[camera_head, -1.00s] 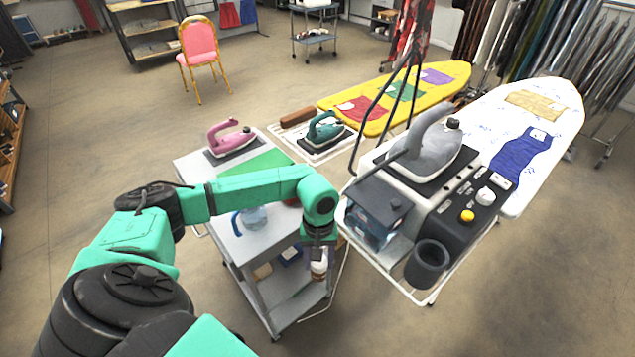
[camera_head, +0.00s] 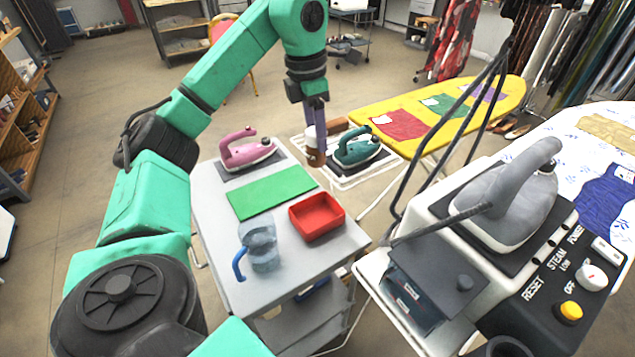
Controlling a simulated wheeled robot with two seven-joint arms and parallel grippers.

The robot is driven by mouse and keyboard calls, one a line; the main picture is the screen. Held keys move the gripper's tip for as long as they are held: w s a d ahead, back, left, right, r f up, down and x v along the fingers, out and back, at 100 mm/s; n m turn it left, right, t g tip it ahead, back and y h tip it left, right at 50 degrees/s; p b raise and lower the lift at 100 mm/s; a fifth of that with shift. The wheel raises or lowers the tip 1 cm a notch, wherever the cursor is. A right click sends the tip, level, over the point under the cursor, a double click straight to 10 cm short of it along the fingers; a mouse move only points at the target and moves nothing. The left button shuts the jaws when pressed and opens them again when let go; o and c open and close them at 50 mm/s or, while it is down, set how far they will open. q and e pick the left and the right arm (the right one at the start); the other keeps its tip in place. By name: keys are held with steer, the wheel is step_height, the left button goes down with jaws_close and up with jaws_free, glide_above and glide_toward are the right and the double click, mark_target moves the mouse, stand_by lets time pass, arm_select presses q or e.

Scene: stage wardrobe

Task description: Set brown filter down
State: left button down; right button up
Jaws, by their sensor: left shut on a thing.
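My left gripper (camera_head: 316,138) hangs pointing down from the green arm and is shut on the brown filter (camera_head: 315,158). The filter is a small brown piece, held in the air near the back right part of the grey cart top (camera_head: 207,208). Its upper part is hidden by the fingers, and I cannot tell its exact height. My right gripper is not in view.
The cart bears a pink iron (camera_head: 243,150), a green mat (camera_head: 270,191), a red tray (camera_head: 317,216) and a clear blue-handled jug (camera_head: 260,250). A steam station (camera_head: 440,270) stands right.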

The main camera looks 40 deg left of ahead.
mark_target(315, 166)
arm_select(q)
steer(key=f+b, duration=0.2)
steer(key=f, duration=0.1)
steer(key=f+b, duration=0.2)
steer(key=f, duration=0.1)
steer(key=s+f+b, duration=0.1)
steer(key=f, duration=0.2)
steer(key=shift+d+f+b, duration=0.3)
steer(key=shift+d+b, duration=0.05)
steer(key=shift+b, duration=0.05)
step_height(315, 166, down, 9)
steer(key=shift+w+a+f+b, duration=0.1)
steer(key=shift+w+f+b, duration=0.1)
steer(key=shift+b, duration=0.3)
steer(key=shift+f, duration=0.2)
steer(key=shift+c, duration=1.3)
jaws_free()
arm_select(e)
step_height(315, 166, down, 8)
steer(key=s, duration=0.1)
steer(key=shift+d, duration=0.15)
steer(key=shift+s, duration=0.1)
arm_select(q)
steer(key=shift+r, duration=0.15)
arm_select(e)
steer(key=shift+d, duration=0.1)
